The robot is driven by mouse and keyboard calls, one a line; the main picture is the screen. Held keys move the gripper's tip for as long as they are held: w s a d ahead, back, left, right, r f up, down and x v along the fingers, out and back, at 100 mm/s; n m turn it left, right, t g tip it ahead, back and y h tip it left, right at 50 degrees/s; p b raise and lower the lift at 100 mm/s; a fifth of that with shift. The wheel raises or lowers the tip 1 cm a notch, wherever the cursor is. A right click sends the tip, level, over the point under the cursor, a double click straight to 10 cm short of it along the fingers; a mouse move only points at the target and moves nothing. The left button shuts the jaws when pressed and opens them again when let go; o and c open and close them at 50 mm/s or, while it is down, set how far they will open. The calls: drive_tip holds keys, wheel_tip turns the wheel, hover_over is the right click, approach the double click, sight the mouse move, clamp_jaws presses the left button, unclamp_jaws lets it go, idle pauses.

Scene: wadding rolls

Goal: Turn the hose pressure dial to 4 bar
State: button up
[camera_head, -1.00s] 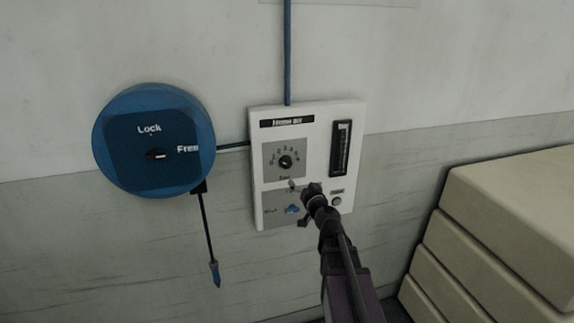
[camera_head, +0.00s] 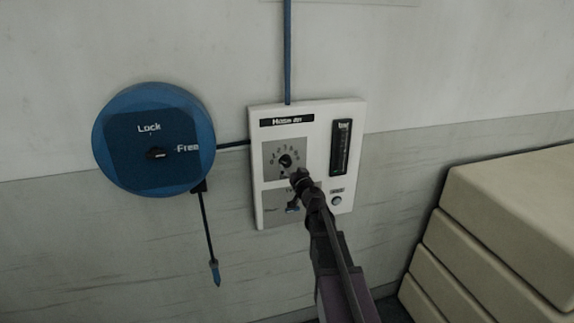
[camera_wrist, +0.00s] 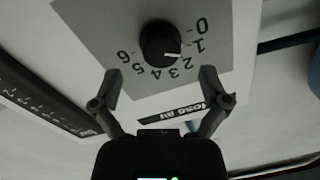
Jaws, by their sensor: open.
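The hose pressure dial is a round black knob (camera_head: 285,160) on a grey plate of the white wall panel (camera_head: 347,195). In the wrist view the knob (camera_wrist: 158,40) appears upside down with numbers 0 to 6 around it. Its white pointer mark lies around 1 to 2; I cannot tell exactly where. My gripper (camera_head: 297,177) is just below and right of the knob in the head view. In the wrist view my gripper (camera_wrist: 160,80) has its two fingers spread wide, with nothing between them, and the knob lies ahead of the tips, untouched.
A blue hose reel (camera_head: 150,110) marked Lock and Free hangs left of the panel, with a hose nozzle (camera_head: 214,272) below. Beige stacked blocks (camera_head: 510,215) stand at the right.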

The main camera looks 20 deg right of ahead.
sight(287, 164)
drive_tip(key=shift+w+a, duration=0.15)
drive_tip(key=shift+w, duration=2.1)
drive_tip(key=c, duration=1.1)
